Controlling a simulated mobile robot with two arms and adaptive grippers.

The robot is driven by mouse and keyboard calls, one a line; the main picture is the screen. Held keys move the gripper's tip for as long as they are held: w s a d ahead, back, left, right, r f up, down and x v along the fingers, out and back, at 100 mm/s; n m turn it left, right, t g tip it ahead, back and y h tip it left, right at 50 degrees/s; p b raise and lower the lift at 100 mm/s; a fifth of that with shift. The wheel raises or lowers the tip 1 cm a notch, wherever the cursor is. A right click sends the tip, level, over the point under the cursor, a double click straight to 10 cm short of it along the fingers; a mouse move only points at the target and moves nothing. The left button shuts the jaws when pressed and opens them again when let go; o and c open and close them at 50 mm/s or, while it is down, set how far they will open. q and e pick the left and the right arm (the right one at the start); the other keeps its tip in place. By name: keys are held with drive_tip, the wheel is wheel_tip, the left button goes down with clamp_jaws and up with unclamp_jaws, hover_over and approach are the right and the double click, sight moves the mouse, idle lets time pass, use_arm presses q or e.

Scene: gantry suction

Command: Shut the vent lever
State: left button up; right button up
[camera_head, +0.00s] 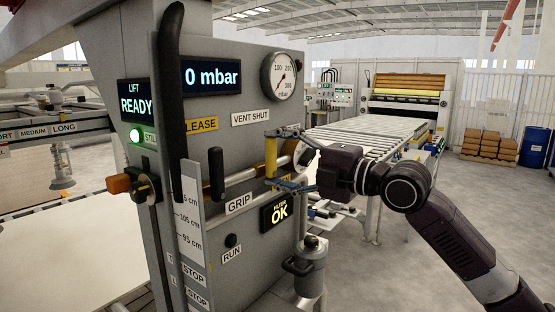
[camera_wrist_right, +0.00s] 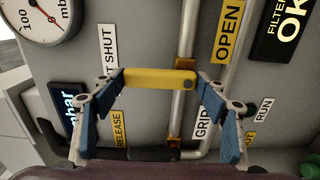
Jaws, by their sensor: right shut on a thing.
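The yellow vent lever (camera_head: 271,156) is on the front of the grey control column, by a pale horizontal pipe. It stands upright, crosswise to the pipe, below the VENT SHUT label (camera_head: 251,118). The wrist view shows the lever (camera_wrist_right: 158,79) crosswise to the pipe, its free end towards the SHUT label (camera_wrist_right: 108,50) and its other end at the pipe, on the OPEN label's side (camera_wrist_right: 228,30). My right gripper (camera_head: 275,160) is shut on the lever, with blue fingers at its two ends. My left gripper is not in view.
A pressure gauge (camera_head: 279,76) and a 0 mbar display (camera_head: 211,78) are above the lever. A black knob handle (camera_head: 216,174) and an orange switch (camera_head: 120,184) are to the left. A grey canister (camera_head: 311,267) is below. A roller conveyor (camera_head: 365,131) stands behind.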

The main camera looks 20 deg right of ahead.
idle(0.4)
drive_tip(key=o, duration=1.7)
drive_tip(key=shift+s, duration=0.1)
drive_tip(key=v, duration=1.2)
